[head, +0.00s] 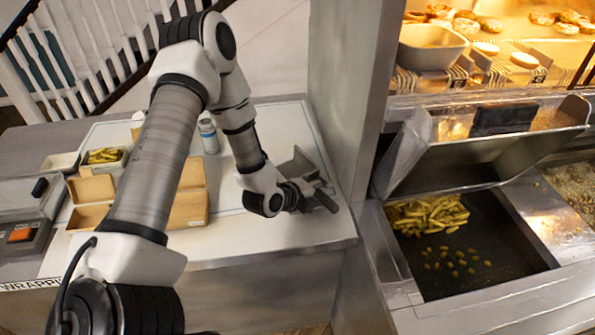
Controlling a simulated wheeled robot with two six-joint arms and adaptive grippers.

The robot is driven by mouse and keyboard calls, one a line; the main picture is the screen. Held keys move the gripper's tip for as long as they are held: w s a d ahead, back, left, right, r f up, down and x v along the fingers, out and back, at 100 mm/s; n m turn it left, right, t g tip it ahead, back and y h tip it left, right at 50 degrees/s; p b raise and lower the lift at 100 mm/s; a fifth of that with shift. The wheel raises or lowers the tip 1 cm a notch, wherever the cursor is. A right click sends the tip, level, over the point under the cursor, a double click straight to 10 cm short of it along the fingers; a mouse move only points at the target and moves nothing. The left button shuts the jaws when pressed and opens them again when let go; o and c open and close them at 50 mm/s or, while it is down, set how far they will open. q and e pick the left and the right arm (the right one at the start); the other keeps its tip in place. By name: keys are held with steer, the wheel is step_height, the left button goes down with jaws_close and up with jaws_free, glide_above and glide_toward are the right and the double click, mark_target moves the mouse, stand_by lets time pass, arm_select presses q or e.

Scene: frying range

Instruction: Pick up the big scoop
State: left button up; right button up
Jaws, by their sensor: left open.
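A grey metal scoop, which looks like the big scoop (297,164), lies on the pale counter near its right end, beside the metal partition. My left arm reaches over the counter from the left. My left gripper (316,197) is low over the counter, right at the near side of the scoop, and is open. The gripper covers part of the scoop, and dark parts overlap there. I cannot tell whether the fingers touch the scoop or are around its handle. My right gripper is not in view.
Brown boxes (188,208), a blue-white bottle (208,136) and a small tray of fries (104,157) stand on the counter to the left. A metal partition (345,100) rises at right. Beyond it is a fry bin (470,280) with fries under a tilted metal hood.

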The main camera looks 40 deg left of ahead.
arm_select(q)
steer(key=shift+s+r, duration=0.1)
steer(key=shift+s, duration=0.1)
steer(key=shift+s+a+r, duration=0.1)
steer(key=shift+s, duration=0.05)
jaws_close()
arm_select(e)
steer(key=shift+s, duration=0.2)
